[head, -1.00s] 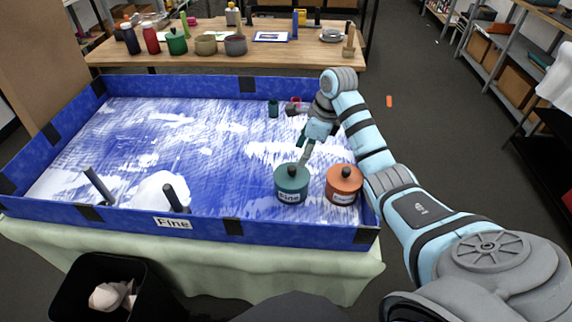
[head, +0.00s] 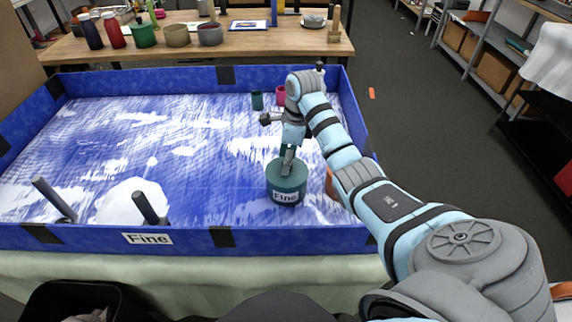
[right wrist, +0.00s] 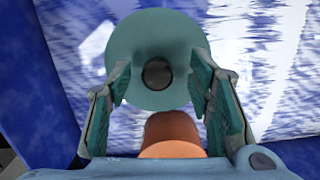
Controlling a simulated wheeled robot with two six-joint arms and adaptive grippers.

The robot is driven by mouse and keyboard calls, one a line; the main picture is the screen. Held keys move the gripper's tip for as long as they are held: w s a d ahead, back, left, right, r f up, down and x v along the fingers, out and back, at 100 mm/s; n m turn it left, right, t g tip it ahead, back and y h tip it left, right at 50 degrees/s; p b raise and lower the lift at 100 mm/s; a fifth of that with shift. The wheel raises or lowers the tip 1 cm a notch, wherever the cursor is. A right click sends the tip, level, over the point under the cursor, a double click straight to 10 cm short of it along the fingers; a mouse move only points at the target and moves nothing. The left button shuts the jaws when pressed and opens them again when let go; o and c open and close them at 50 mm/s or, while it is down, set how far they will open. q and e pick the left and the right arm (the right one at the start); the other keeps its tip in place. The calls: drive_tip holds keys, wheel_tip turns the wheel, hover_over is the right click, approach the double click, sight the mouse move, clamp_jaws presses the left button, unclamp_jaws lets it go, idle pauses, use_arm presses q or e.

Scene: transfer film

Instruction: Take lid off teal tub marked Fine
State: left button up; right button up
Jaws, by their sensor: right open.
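The teal tub (head: 286,190) with a white "Fine" label stands at the front right inside the blue-walled tray. Its teal lid (right wrist: 150,30) is on it and shows from above in the right wrist view, with a dark round knob (right wrist: 157,74) in the middle. My right gripper (head: 287,165) is directly over the lid, pointing down. In the right wrist view my right gripper (right wrist: 160,72) is open, with one finger on each side of the knob and a gap to it. Whether the fingertips touch the lid is unclear. My left gripper is not in view.
An orange tub (right wrist: 170,132) stands close beside the teal one, mostly hidden by my right arm in the head view. The blue tray wall (head: 190,238) runs along the front. Dark upright rods (head: 145,208) and a white mound (head: 125,200) are at left. Small cups (head: 257,100) stand farther back.

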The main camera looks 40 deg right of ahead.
drive_tip(key=shift+a+f, duration=0.1)
drive_tip(key=shift+f, duration=0.75)
drive_tip(key=shift+s+r, duration=0.2)
drive_tip(key=shift+w+f, duration=0.1)
drive_tip(key=shift+w, duration=0.05)
drive_tip(key=c, duration=1)
